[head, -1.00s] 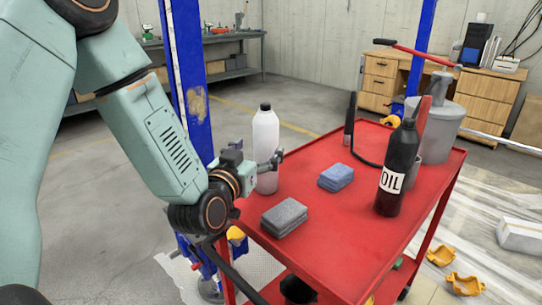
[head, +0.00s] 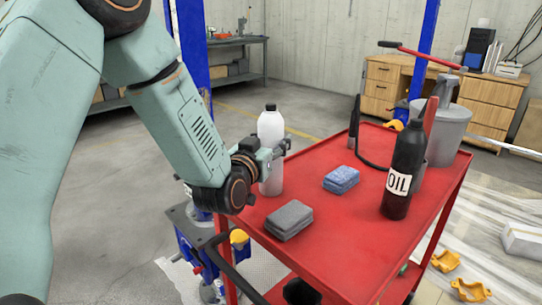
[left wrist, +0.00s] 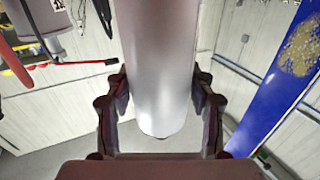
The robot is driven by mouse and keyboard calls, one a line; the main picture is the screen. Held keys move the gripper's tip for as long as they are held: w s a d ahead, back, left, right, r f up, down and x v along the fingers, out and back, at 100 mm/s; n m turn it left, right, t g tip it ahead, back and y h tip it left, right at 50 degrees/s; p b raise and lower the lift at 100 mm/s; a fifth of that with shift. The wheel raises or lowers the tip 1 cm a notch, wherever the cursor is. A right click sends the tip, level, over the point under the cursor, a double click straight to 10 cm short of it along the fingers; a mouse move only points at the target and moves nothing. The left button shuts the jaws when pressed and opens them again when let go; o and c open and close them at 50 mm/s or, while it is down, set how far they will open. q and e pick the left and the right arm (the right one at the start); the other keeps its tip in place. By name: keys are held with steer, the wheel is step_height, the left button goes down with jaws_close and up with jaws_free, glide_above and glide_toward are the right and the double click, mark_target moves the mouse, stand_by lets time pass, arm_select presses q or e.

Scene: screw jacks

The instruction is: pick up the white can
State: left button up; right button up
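The white can (head: 270,126) is a pale bottle-shaped container with a black cap. In the left wrist view the can (left wrist: 162,65) fills the space between the two fingers of the gripper (left wrist: 162,98). The fingers are spread on either side, very close to the can; firm contact is not visible. Part of the can is hidden behind the gripper. My right gripper is not in view.
A grey folded cloth (head: 289,220) and a blue one (head: 341,180) lie on the trolley. A black oil bottle (head: 404,165) and a grey bucket (head: 447,130) stand at its right. A blue lift post (head: 190,50) rises behind my left arm.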

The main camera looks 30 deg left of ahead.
arm_select(q)
steer(key=c, duration=0.9)
steer(key=shift+r, duration=0.1)
jaws_close()
